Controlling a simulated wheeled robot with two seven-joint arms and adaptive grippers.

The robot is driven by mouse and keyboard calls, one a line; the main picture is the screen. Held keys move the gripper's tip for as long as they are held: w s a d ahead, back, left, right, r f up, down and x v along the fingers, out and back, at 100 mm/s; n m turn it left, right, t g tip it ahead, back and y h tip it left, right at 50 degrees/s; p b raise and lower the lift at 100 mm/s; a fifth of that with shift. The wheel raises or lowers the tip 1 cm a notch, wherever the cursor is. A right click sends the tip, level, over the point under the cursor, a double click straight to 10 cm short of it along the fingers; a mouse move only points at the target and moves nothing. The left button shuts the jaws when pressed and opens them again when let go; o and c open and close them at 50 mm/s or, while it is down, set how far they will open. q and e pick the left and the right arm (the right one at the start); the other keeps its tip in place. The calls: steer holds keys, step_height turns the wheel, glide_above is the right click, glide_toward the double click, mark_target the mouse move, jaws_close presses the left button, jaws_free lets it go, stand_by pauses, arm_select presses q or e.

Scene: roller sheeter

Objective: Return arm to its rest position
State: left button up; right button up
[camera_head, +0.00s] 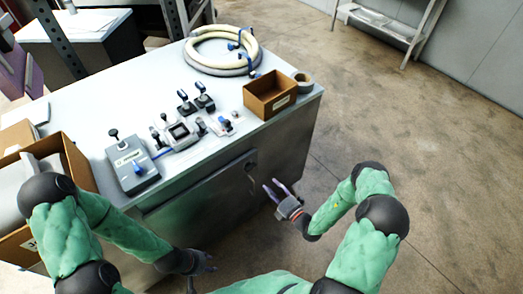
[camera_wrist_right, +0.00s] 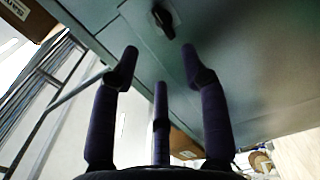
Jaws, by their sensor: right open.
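My right gripper (camera_head: 277,190) is in front of the workbench's front face, below the top edge. In the right wrist view its dark fingers (camera_wrist_right: 158,52) are spread with nothing between them, and the bench underside or front fills much of the background. My left gripper (camera_head: 205,262) is low at the bottom of the head view, near the bench front. It is small and dark there, and its finger opening is not clear. Both green arms are bent close to my body.
The workbench (camera_head: 95,110) holds a grey control box (camera_head: 130,165), several joystick-like parts, a coiled hose (camera_head: 190,60), a small open brown box (camera_head: 270,95) and a tape roll (camera_head: 303,83). A larger cardboard box (camera_head: 80,165) stands at left. The floor at right (camera_head: 430,150) is clear.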

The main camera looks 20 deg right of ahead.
steer(key=s+a+n+g+y, duration=0.8)
steer(key=s+a+n+g, duration=0.5)
steer(key=a+n, duration=0.35)
steer(key=s+d+f+n+g+h, duration=0.15)
steer(key=s+n+g+h, duration=0.25)
steer(key=s+n, duration=0.4)
steer(key=s+d+f+n+g+h, duration=0.1)
steer(key=s+f+n+g+h, duration=0.4)
steer(key=n, duration=0.6)
steer(key=w+d+r+n+t+h, duration=0.1)
steer(key=w+r+n+t, duration=0.2)
steer(key=n, duration=0.9)
steer(key=w+t, duration=0.2)
steer(key=shift+w+d+r, duration=0.25)
steer(key=shift+w+d, duration=0.15)
